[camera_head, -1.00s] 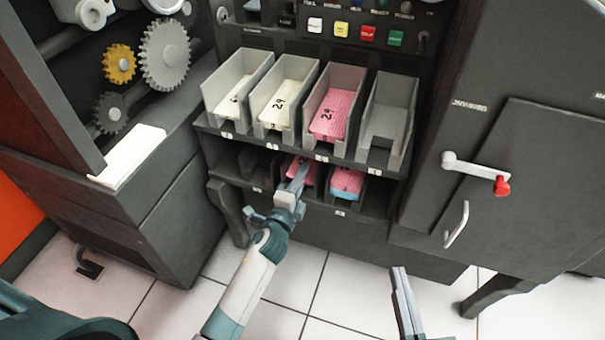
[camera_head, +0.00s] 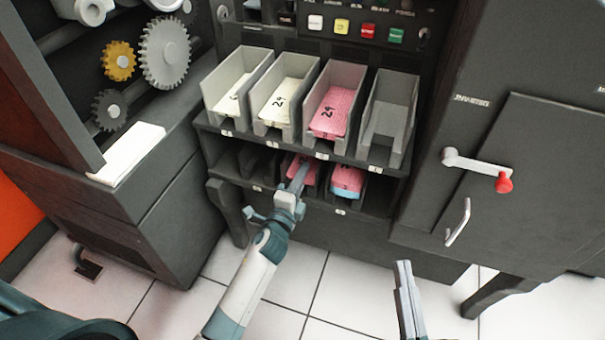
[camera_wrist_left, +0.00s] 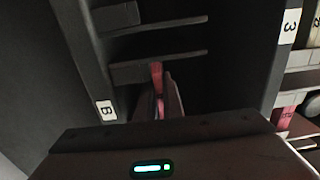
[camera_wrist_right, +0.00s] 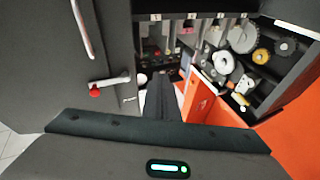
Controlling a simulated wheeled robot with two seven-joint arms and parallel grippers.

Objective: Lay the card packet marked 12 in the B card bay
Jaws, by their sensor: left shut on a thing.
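My left gripper (camera_head: 300,178) reaches into the lower row of bays and is shut on a pink card packet (camera_head: 303,166). In the left wrist view the packet (camera_wrist_left: 157,78) shows as a thin pink edge between the fingers, inside the bay beside the B label (camera_wrist_left: 106,110). The fingers hide part of it and its number cannot be read. Whether it touches the bay floor cannot be told. My right gripper (camera_head: 406,290) is shut and empty, low in front of the cabinet; its fingers also show in the right wrist view (camera_wrist_right: 160,98).
A pink-and-blue packet (camera_head: 347,181) lies in the lower bay to the right. Above stand several trays, with cream packets (camera_head: 280,101), a pink packet (camera_head: 333,112) marked 29, and an empty tray (camera_head: 386,125). A red-knobbed crank (camera_head: 480,171) is at right.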

